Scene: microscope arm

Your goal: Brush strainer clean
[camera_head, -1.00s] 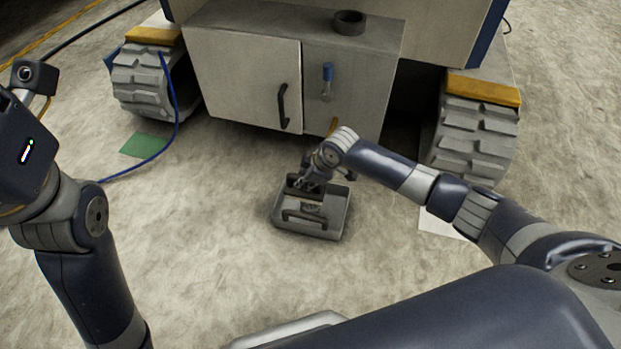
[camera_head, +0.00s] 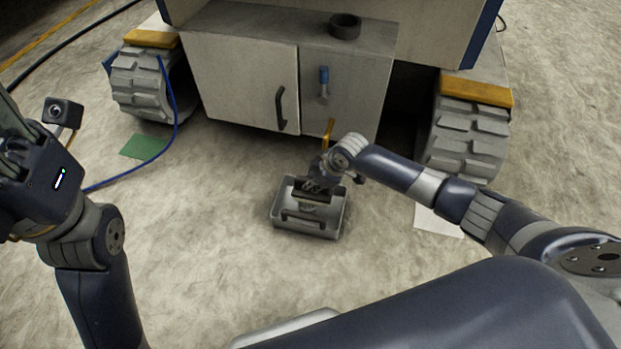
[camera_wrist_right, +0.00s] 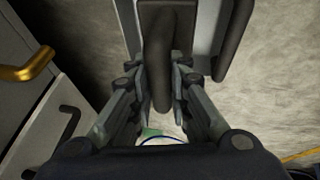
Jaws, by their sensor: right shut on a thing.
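A grey tray (camera_head: 336,218) with black handles sits on the floor. My right gripper (camera_head: 312,184) is over its far side, shut on a dark thing with a curved black handle (camera_wrist_right: 165,75), which shows between the fingers in the right wrist view. Its lower part lies at or just above the tray floor; I cannot tell whether it touches. I cannot tell whether it is the brush or the strainer. A greyish patch in the tray is too small to identify. My left gripper (camera_head: 14,158) is at the left edge, partly cut off, away from the tray.
A grey cabinet (camera_head: 240,85) of a tracked machine stands behind the tray, with a black handle and a blue-handled thing (camera_head: 324,82). A yellow pipe (camera_head: 328,132) juts near my right wrist. A black ring (camera_head: 345,26) sits on top. A blue cable crosses the floor at left.

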